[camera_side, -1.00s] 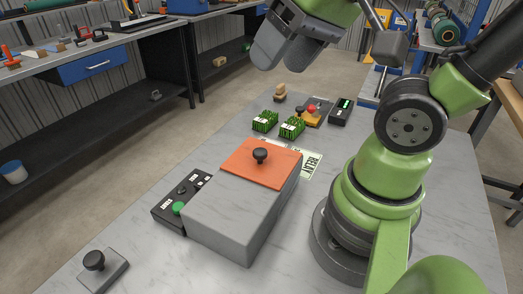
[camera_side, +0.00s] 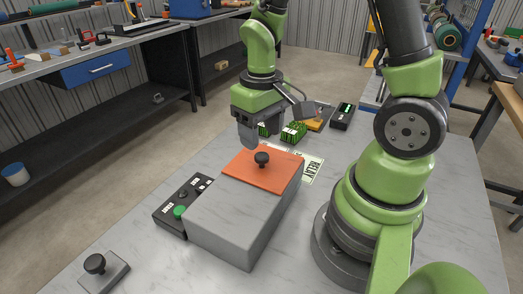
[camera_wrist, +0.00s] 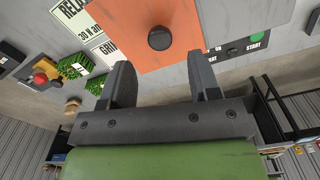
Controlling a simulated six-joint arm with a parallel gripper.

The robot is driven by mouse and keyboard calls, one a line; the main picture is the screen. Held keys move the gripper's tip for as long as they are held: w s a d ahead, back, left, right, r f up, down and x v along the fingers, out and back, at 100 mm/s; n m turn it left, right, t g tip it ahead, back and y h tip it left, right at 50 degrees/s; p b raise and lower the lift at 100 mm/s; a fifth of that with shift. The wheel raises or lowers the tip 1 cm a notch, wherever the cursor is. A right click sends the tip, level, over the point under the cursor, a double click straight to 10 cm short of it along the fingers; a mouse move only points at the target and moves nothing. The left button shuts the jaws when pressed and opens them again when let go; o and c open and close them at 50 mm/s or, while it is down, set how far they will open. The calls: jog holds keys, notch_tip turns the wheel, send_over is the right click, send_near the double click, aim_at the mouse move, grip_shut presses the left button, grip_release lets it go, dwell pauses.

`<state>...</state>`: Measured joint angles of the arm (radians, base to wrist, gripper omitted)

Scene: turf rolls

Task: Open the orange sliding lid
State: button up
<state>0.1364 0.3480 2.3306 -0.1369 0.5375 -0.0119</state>
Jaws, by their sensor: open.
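The orange sliding lid (camera_side: 270,174) lies on top of the grey box (camera_side: 238,208), at its far end. A black round knob (camera_side: 262,159) stands on the lid. In the wrist view the lid (camera_wrist: 135,22) and its knob (camera_wrist: 161,37) show just beyond my fingers. My gripper (camera_side: 255,135) is above the table near the far edge of the lid, fingers pointing down. In the wrist view my gripper (camera_wrist: 163,85) is open and empty, its two fingers apart, with the knob ahead of the gap. The gripper does not appear to touch the lid or knob.
A black control box (camera_side: 180,205) with a green button stands left of the grey box. Green turf rolls (camera_side: 293,132), an orange box (camera_side: 317,122) and a black device (camera_side: 342,116) are behind. A grey block with a knob (camera_side: 104,270) lies front left. The near table is mostly clear.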

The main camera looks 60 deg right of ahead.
aim_at(261, 155)
jog(key=shift+f, duration=2.55)
